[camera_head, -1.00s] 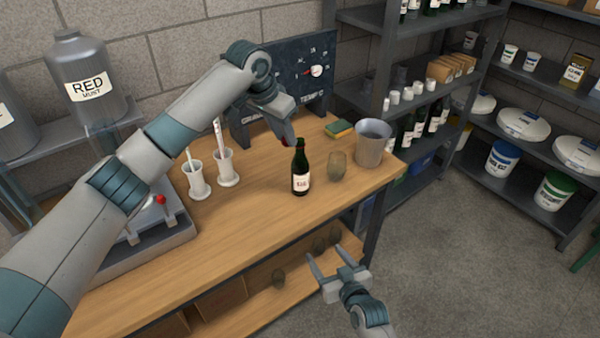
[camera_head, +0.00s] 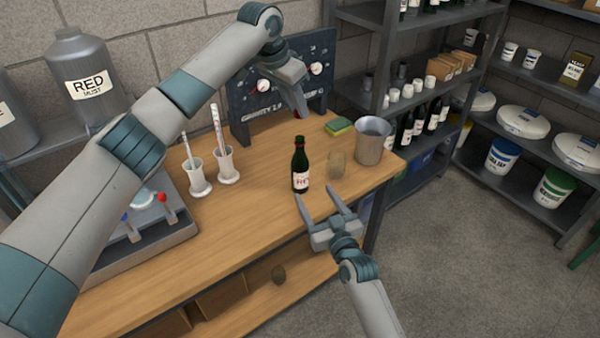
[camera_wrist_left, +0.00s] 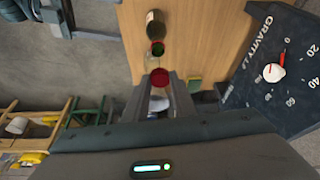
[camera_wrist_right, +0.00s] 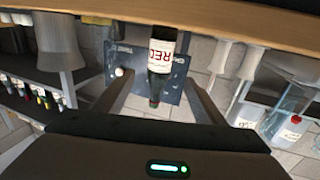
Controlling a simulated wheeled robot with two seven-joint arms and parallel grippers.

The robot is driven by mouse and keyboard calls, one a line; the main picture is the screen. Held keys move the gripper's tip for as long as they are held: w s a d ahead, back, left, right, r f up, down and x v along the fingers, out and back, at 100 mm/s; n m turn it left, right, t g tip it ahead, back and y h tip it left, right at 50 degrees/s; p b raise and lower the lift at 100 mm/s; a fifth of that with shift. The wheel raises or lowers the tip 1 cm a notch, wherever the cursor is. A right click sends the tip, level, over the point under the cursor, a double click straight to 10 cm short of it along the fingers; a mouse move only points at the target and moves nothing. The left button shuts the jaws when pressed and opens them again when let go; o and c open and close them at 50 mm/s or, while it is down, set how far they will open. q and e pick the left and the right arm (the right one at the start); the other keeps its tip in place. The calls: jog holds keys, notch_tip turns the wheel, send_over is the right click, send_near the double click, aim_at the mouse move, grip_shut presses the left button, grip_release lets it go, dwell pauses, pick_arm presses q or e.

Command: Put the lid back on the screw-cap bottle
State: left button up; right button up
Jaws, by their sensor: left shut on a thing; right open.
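The dark green bottle (camera_head: 300,172) with a white label stands upright on the wooden bench. It also shows in the right wrist view (camera_wrist_right: 161,62), between and beyond the open fingers. My left gripper (camera_head: 300,112) is above the bench, behind the bottle and apart from it. It is shut on the red lid (camera_wrist_left: 188,73), which shows at its fingertips in the left wrist view and is mostly hidden in the head view. My right gripper (camera_head: 316,194) is open and empty at the bench's front edge, just in front of the bottle, not touching it.
A small glass (camera_head: 336,165) and a grey bucket (camera_head: 371,142) stand right of the bottle. A sponge (camera_head: 338,126) lies behind them. Two white cylinder holders (camera_head: 226,166) stand left. A dark gauge board (camera_head: 270,92) stands at the back, near my left gripper.

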jog(key=shift+w+a, duration=0.1)
jog(key=shift+w, duration=0.05)
jog(key=shift+x, duration=5.9)
jog(key=c, duration=1.6)
pick_arm(q)
send_over(297, 140)
jog(key=shift+w+f, duration=0.1)
jog(key=shift+f, duration=2.35)
jog(key=shift+a+f, duration=0.1)
jog(key=shift+f, duration=0.85)
jog(key=shift+f, duration=0.55)
pick_arm(e)
grip_shut()
